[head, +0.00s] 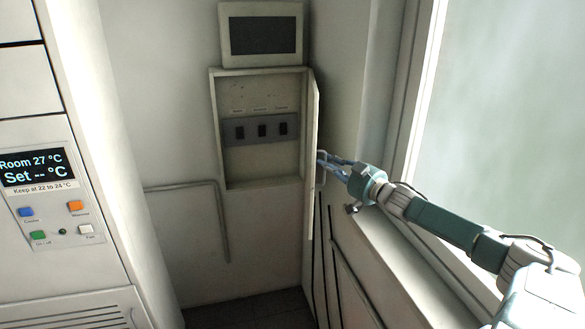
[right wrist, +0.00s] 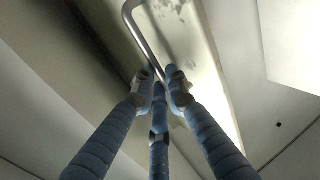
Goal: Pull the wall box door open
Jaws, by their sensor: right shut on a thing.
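The wall box (head: 213,125) is on the back wall in the head view, with its inside showing. Its door (head: 313,130) stands swung out on the right side, seen nearly edge-on. Inside is a grey panel with three dark switches (head: 262,130). My right gripper (head: 325,162) is at the door's outer face, shut on the door handle. In the right wrist view the handle (right wrist: 145,38) is a bent metal bar, and its lower part runs between my blue fingers (right wrist: 162,82). My left gripper is not in view.
A dark screen (head: 263,35) sits above the box. A control panel (head: 45,190) with a display and coloured buttons is on the left.

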